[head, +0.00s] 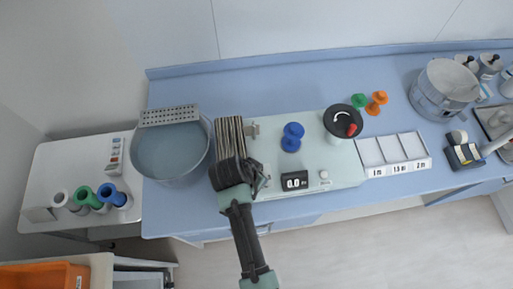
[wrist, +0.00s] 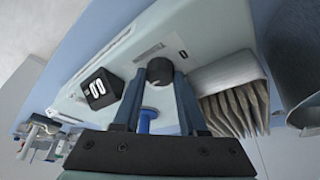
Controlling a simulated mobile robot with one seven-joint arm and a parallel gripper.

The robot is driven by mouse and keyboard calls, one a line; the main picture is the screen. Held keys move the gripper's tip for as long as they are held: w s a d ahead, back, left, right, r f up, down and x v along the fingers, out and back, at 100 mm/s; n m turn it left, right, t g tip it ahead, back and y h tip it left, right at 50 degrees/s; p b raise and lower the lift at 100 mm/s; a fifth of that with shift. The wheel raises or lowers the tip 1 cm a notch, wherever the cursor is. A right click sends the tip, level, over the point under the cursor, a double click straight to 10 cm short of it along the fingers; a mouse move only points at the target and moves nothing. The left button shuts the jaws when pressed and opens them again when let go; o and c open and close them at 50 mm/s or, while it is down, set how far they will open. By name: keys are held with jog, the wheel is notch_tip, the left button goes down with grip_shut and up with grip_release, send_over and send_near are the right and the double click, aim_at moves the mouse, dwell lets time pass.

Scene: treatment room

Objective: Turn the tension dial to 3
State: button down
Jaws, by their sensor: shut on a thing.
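My gripper (head: 262,181) is at the front left of a pale green machine (head: 328,172). In the wrist view its two fingers (wrist: 158,85) are shut on a small dark round knob, apparently the tension dial (wrist: 160,70). The dial is hidden behind my gripper in the head view. Its pointer and scale cannot be read. The machine's display (head: 294,181) stands just right of my gripper and seems to read 0.0. It also shows in the wrist view (wrist: 97,88).
A water basin (head: 172,150) is left; a sectioned white tray (head: 393,151) is right.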

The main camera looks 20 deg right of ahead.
jog(key=shift+m, duration=0.3)
dwell(0.4)
jog(key=shift+c, duration=2.3)
grip_release()
